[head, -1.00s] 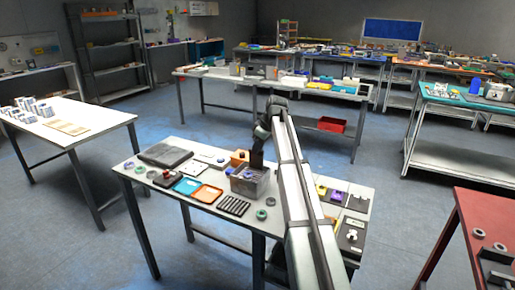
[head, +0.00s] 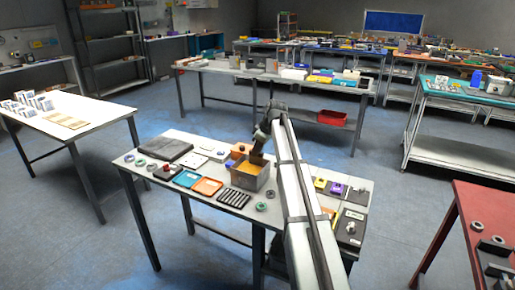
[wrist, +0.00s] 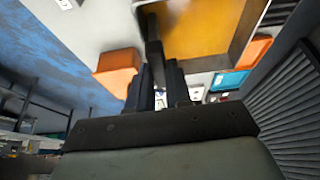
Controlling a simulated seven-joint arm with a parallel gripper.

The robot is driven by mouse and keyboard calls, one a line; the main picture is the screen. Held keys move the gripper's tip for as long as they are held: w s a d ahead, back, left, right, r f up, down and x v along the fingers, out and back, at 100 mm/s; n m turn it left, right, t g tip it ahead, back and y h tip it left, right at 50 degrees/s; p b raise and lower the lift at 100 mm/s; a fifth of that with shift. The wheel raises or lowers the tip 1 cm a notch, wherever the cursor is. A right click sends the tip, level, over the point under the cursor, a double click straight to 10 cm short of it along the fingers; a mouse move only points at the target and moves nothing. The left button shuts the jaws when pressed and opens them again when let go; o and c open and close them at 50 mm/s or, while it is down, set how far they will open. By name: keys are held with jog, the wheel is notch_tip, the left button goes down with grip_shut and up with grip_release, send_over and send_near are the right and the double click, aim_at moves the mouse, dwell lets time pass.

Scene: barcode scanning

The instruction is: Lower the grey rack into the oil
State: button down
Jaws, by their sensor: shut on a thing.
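The oil shows as an orange-yellow surface inside a square grey tank (head: 247,183) on the near table. In the wrist view the oil (wrist: 200,28) fills the upper middle, framed by the tank's rim (wrist: 245,38). My gripper (head: 257,156) is at the tank's back right edge in the head view. In the wrist view my gripper (wrist: 158,82) is shut on a narrow dark upright piece (wrist: 152,45), apparently part of the grey rack. The rest of the rack cannot be made out. I cannot tell whether it touches the oil.
An orange block (head: 241,149) stands behind the tank. An orange tray (head: 207,186) and a blue tray (head: 186,179) lie to its left. A black slotted piece (head: 234,198) lies in front. Black boxes (head: 351,228) stand at the right.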

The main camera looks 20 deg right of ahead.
jog(key=c, duration=1)
grip_release()
jog(key=shift+f, duration=0.2)
jog(key=shift+c, duration=0.2)
jog(key=shift+r, duration=0.15)
jog(key=v, duration=1.3)
jog(key=shift+r, duration=0.25)
jog(key=shift+s, duration=0.15)
